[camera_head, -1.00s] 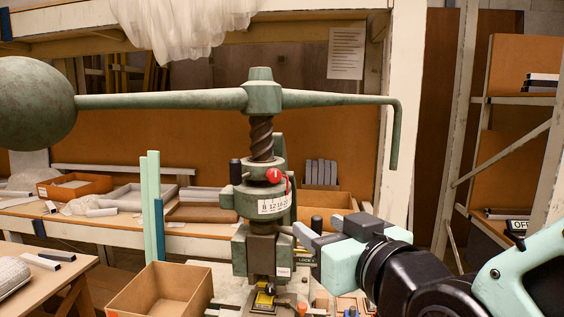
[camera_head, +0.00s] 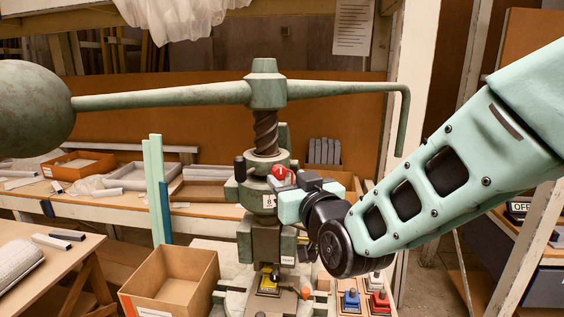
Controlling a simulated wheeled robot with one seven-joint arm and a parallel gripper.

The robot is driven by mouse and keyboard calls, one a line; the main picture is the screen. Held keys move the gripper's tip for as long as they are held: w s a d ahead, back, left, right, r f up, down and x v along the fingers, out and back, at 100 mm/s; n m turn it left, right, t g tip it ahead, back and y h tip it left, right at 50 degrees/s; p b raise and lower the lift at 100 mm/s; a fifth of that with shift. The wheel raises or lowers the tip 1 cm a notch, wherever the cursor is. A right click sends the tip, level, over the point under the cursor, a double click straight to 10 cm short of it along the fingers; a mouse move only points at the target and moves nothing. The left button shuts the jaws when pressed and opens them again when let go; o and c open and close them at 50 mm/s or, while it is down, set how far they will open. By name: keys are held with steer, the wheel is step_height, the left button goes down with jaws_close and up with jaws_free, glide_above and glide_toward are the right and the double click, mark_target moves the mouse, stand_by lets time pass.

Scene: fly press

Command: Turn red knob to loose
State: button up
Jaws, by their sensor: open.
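The red knob (camera_head: 280,171) sits on the front of the fly press collar, just below the thick screw. The green fly press (camera_head: 265,98) stands upright in the middle, with its long arm and ball weight across the top. My gripper (camera_head: 279,187) is at the collar, right by the knob and slightly below it. Its jaws are open. I cannot tell whether a finger touches the knob.
An open cardboard box (camera_head: 172,283) stands left of the press. Blue and red blocks (camera_head: 377,303) lie at the lower right. The press arm's bent end (camera_head: 404,120) hangs above my arm.

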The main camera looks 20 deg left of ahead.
mark_target(281, 173)
steer(key=shift+p+x, duration=0.75)
steer(key=shift+x, duration=1.35)
steer(key=c, duration=0.9)
steer(key=shift+c, duration=0.2)
